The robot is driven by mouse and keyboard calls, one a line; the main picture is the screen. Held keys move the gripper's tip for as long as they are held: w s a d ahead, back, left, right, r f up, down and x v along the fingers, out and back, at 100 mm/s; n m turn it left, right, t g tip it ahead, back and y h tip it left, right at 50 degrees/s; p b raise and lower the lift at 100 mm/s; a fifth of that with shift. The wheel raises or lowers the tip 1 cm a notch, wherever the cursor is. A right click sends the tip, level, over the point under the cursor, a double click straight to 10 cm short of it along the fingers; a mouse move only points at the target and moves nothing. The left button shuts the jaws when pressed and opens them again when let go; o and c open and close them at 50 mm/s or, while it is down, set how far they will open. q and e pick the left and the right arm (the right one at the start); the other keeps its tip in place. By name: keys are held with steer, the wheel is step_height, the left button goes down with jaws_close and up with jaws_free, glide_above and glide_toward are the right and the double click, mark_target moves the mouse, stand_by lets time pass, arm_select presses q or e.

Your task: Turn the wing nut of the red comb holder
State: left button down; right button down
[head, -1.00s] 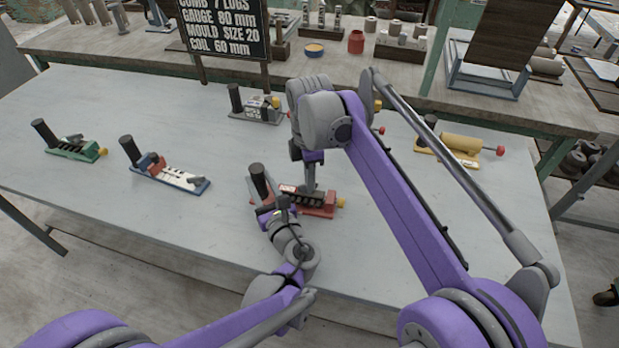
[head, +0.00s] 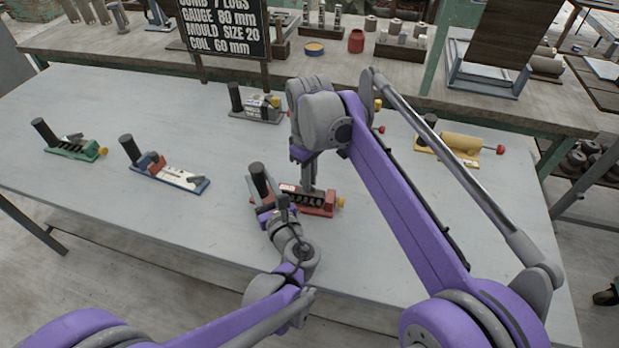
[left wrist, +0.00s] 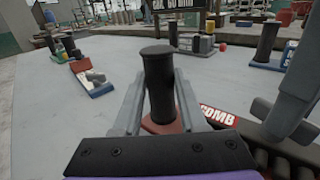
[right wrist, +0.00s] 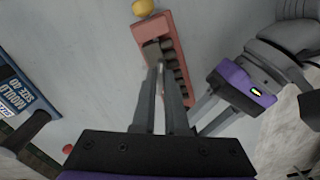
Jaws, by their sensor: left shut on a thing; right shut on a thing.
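The red comb holder (head: 322,211) lies near the middle of the table, with a black upright handle (head: 258,178), a dark toothed comb and a yellow knob (head: 341,202). My left gripper (head: 268,203) is shut on the black handle; the left wrist view shows the handle (left wrist: 158,85) upright between the fingers. My right gripper (head: 309,190) reaches down from above onto the holder. In the right wrist view its fingertips (right wrist: 161,68) are close together over the holder (right wrist: 150,32), beside the dark teeth. The wing nut is hidden or too small to make out between them.
Other holders stand around: green (head: 72,153), blue-based (head: 170,178), grey (head: 257,114) and yellow (head: 455,150). A black sign (head: 222,32) rises at the back. The front left of the table is clear. My two grippers are close together.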

steer(key=m, duration=0.5)
steer(key=shift+a+m, duration=0.15)
steer(key=shift+m, duration=2.25)
steer(key=c, duration=0.9)
jaws_free()
steer(key=shift+c, duration=0.2)
steer(key=shift+s, duration=0.1)
step_height(320, 180, up, 12)
